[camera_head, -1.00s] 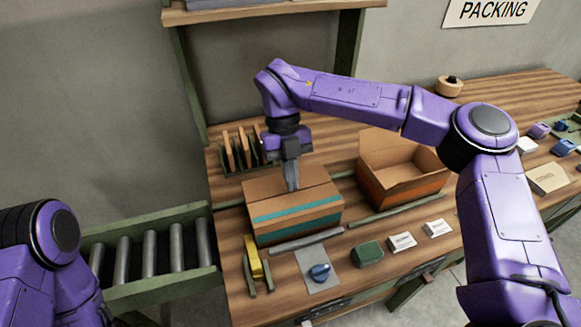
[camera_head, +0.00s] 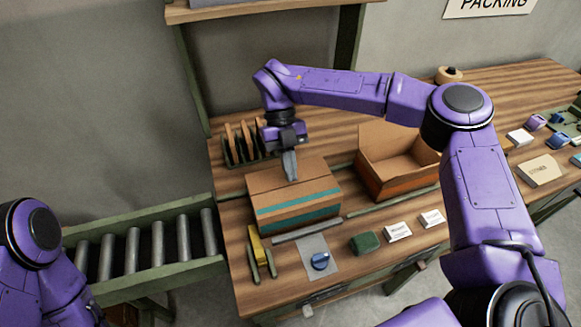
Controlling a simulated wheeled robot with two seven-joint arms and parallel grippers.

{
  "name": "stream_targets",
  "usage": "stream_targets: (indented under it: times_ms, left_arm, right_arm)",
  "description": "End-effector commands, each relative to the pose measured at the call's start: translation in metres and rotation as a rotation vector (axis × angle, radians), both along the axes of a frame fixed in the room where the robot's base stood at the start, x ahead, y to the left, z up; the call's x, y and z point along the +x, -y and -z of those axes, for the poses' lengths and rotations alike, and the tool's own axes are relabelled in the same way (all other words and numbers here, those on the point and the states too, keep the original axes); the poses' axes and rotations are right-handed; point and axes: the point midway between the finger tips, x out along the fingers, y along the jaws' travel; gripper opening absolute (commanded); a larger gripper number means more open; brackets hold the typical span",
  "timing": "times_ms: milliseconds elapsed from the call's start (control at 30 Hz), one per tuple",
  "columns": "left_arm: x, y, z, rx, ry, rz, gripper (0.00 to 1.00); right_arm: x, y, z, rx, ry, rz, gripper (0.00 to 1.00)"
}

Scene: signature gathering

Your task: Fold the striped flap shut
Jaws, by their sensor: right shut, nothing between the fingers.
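The cardboard carton (camera_head: 265,222) with teal stripes stands on the bench left of centre. Its striped flap (camera_head: 300,202) lies about flat across the top along the near side, with a teal band near its edge. A second teal band runs along the front face below it. My right gripper (camera_head: 290,176) points down at the middle of the carton top, shut and empty. Its fingertips are at or just above the top; I cannot tell whether they touch. My left arm shows only at the lower left, and its gripper is out of view.
An open carton (camera_head: 384,184) with an orange band stands to the right. A rack of upright brown panels (camera_head: 230,146) is behind left. A yellow tool (camera_head: 257,246), a blue object (camera_head: 320,261), a green block (camera_head: 365,242) and white cards (camera_head: 398,231) lie in front. A roller conveyor (camera_head: 133,250) adjoins left.

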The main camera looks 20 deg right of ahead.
Motion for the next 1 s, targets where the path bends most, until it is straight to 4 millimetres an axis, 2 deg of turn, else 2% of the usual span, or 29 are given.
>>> stream_targets:
  times_ms: [167, 233, 400, 433, 500, 733, 1000]
  left_arm:
    - [0.0, 0.0, -0.008, 0.0, 0.0, 0.0, 0.3]
    - [0.0, 0.0, -0.016, 0.0, 0.0, 0.0, 0.3]
    - [0.0, 0.0, -0.055, 0.0, 0.0, 0.0, 0.3]
    - [0.001, 0.0, -0.036, 0.0, 0.002, 0.0, 0.3]
    - [0.0, 0.0, -0.029, 0.0, 0.0, 0.0, 0.3]
    - [0.0, 0.0, -0.033, 0.0, 0.0, 0.0, 0.3]
    - [0.0, 0.0, -0.037, 0.0, 0.0, 0.0, 0.3]
  right_arm:
    - [0.0, 0.0, -0.008, 0.0, 0.0, 0.0, 0.0]
    - [0.0, 0.0, -0.018, 0.0, 0.001, -0.001, 0.0]
    - [0.001, -0.001, -0.061, -0.001, 0.002, -0.003, 0.0]
    - [0.011, -0.001, -0.052, -0.004, 0.007, 0.0, 0.0]
    - [0.025, -0.001, -0.065, -0.005, 0.008, 0.002, 0.0]
    - [0.059, 0.001, -0.103, -0.003, 0.002, 0.001, 0.0]
    - [0.071, 0.002, -0.115, 0.0, 0.002, -0.001, 0.0]
